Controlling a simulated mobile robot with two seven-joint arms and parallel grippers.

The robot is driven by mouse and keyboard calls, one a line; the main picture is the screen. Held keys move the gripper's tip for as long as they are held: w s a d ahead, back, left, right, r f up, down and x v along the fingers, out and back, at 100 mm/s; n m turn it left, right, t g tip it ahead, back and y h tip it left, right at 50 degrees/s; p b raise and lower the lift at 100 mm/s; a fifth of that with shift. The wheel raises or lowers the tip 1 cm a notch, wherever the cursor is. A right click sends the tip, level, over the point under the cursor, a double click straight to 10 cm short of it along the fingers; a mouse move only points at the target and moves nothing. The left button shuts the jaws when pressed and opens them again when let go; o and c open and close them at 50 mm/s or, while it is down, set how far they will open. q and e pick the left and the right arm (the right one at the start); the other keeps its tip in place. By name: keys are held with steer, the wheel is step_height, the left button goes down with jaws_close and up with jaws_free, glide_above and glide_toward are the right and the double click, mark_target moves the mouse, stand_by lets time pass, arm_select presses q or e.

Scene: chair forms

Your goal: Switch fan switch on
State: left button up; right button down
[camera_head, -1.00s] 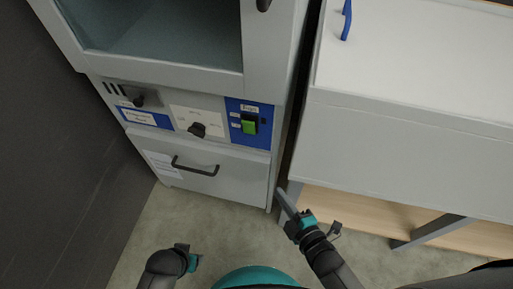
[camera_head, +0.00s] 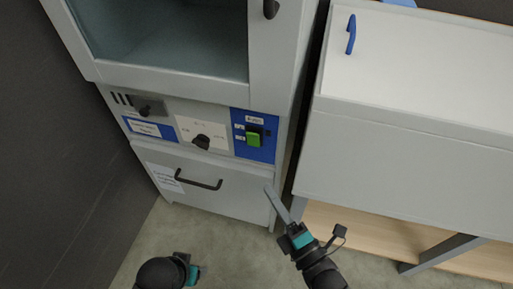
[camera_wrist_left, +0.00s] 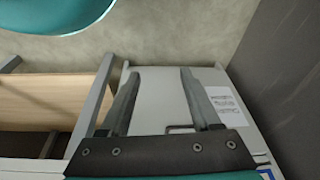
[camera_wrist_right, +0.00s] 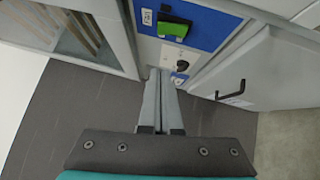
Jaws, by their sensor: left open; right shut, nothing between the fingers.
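The fan switch (camera_head: 253,138) is a green rocker on a blue panel (camera_head: 262,153) at the right of the grey cabinet's control strip. It also shows in the right wrist view (camera_wrist_right: 173,27), near the top. My right gripper (camera_head: 268,188) is shut and empty, below and slightly right of the switch, apart from it. In the right wrist view its closed fingers (camera_wrist_right: 158,75) point toward the panel. My left gripper (camera_head: 201,271) is low in the head view, in front of the cabinet. In the left wrist view its fingers (camera_wrist_left: 158,75) are spread with nothing between them.
The cabinet has a black knob (camera_head: 201,141) on a white plate and a lower door with a dark handle (camera_head: 198,184). A white bench unit (camera_head: 400,120) with a blue handle (camera_head: 351,34) stands close at the right. Bare floor (camera_head: 225,235) lies in front.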

steer(key=b, duration=0.3)
glide_toward(249, 136)
steer(key=w+a, duration=0.1)
steer(key=a, duration=0.3)
arm_select(q)
step_height(249, 136, up, 7)
steer(key=w+t, duration=0.1)
steer(key=shift+w+r, duration=0.2)
steer(key=shift+w, duration=0.15)
arm_select(e)
steer(key=shift+w+d+r, duration=0.15)
steer(key=shift+w, duration=0.5)
steer(key=shift+w+d+r, duration=0.1)
steer(key=shift+w+d, duration=0.1)
steer(key=shift+w, duration=0.5)
steer(key=shift+w+d+r, duration=0.15)
steer(key=shift+w, duration=0.5)
arm_select(q)
steer(key=shift+d, duration=0.1)
arm_select(e)
steer(key=shift+r, duration=0.1)
